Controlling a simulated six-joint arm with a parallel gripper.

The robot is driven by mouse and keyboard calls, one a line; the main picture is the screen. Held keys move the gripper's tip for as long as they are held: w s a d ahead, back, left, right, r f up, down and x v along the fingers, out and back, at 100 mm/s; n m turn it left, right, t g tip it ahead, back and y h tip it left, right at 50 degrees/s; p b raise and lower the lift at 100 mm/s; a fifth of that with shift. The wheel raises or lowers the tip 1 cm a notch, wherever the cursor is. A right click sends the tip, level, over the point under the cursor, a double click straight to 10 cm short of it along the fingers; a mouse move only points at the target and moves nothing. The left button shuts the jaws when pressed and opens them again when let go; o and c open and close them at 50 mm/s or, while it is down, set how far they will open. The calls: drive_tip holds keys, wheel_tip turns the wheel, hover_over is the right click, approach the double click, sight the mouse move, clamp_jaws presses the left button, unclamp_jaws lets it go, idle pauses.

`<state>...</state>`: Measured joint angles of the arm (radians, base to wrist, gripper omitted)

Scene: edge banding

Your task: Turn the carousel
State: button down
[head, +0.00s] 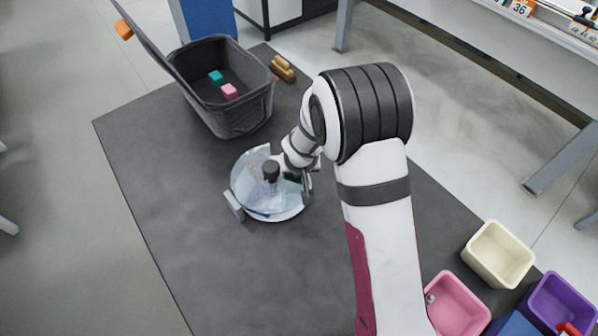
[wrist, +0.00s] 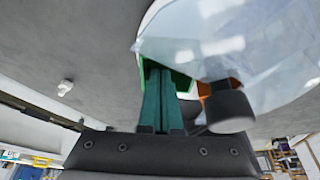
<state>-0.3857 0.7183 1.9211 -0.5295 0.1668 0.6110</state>
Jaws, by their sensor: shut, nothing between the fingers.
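The carousel (head: 258,205) is a round, pale disc with a clear cover, standing on the dark mat in the head view. A dark upright knob (head: 271,170) rises from its top. In the wrist view the clear cover (wrist: 270,45) fills the upper right, with the dark knob (wrist: 228,108) below it. My gripper (wrist: 163,75) is shut and empty, its teal fingers together beside the knob at the cover's edge. Whether they touch the carousel I cannot tell. Green and orange pieces show near the fingertips, partly hidden.
A grey open bin (head: 240,118) with a teal block (head: 216,77) and a pink block (head: 229,90) stands behind the carousel. Wooden pieces (head: 283,68) lie beside it. Cream (head: 499,254), pink (head: 458,304) and purple (head: 560,302) bins stand front right. The mat's left is clear.

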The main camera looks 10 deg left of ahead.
drive_tip(key=shift+w+a, duration=0.2)
drive_tip(key=shift+w, duration=0.25)
drive_tip(key=shift+w+a, duration=0.4)
drive_tip(key=shift+w, duration=0.2)
drive_tip(key=shift+w+a, duration=0.25)
idle(0.6)
drive_tip(key=shift+r, duration=0.1)
drive_tip(key=s+d+r+m+g, duration=0.1)
drive_tip(key=s+d+r, duration=0.4)
drive_tip(key=r, duration=0.3)
drive_tip(key=s+d+r+m, duration=0.2)
drive_tip(key=s+d+r, duration=0.3)
drive_tip(key=s+r, duration=0.15)
drive_tip(key=s+d+r+m+g, duration=0.1)
drive_tip(key=s+d+r+m, duration=0.1)
drive_tip(key=s, duration=0.9)
drive_tip(key=s+d+r+m+g, duration=0.2)
drive_tip(key=s+m, duration=0.1)
drive_tip(key=s, duration=0.7)
drive_tip(key=shift+s+r+g+y, duration=0.25)
drive_tip(key=shift+s+g+y, duration=0.05)
drive_tip(key=shift+s+y, duration=0.1)
